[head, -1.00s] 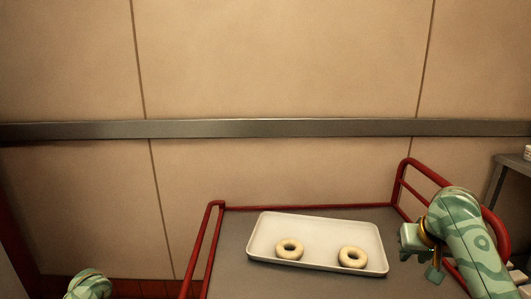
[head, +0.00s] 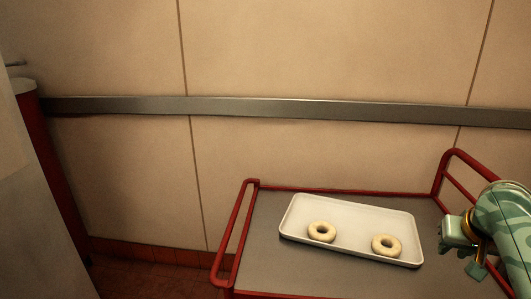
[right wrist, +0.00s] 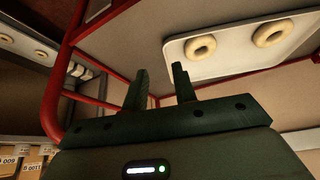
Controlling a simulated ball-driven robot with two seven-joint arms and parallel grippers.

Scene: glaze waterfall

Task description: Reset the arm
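My right gripper (head: 476,258) is at the right of the head view, beside the white tray and over the right part of the cart. In the right wrist view its two fingers (right wrist: 160,84) stand apart with nothing between them. The white tray (head: 350,212) lies on the cart and also shows in the right wrist view (right wrist: 228,60). Two plain ring doughnuts, a left one (head: 321,231) and a right one (head: 386,245), lie on it, apart from each other. The gripper does not touch the tray or doughnuts. My left gripper is out of view.
The cart has a grey top (head: 262,262) and red rails (head: 236,232). A wall with a metal strip (head: 300,108) stands behind it. A pale upright surface (head: 40,200) is at the far left. The right wrist view shows a shelf with more doughnuts (right wrist: 40,50) at upper left.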

